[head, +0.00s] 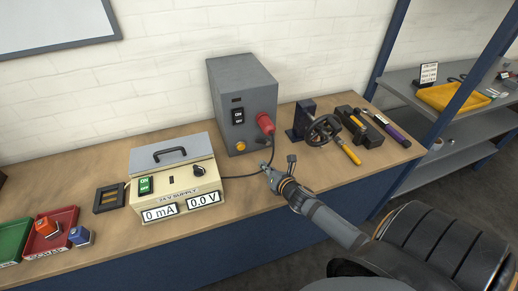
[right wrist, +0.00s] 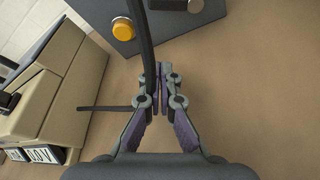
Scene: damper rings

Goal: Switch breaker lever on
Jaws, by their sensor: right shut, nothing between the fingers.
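The grey breaker box (head: 241,95) stands against the wall. Its front has a black switch plate (head: 238,116) marked ON and OFF; I cannot tell which way its lever is set. A red plug (head: 265,122) and a yellow knob (head: 240,146) are also on the box. My right gripper (head: 265,167) is shut and empty, in front of the box and below the switch. In the right wrist view its fingertips (right wrist: 160,72) are together, near a black cable (right wrist: 147,48), with the yellow knob (right wrist: 123,29) ahead. My left gripper is out of view.
The beige power supply (head: 178,178), reading 0 mA and 0.0 V, stands left of my gripper. A clamp with a handwheel (head: 323,130) and tools are to the right. Red (head: 50,238) and green trays lie at the far left. The front right tabletop is clear.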

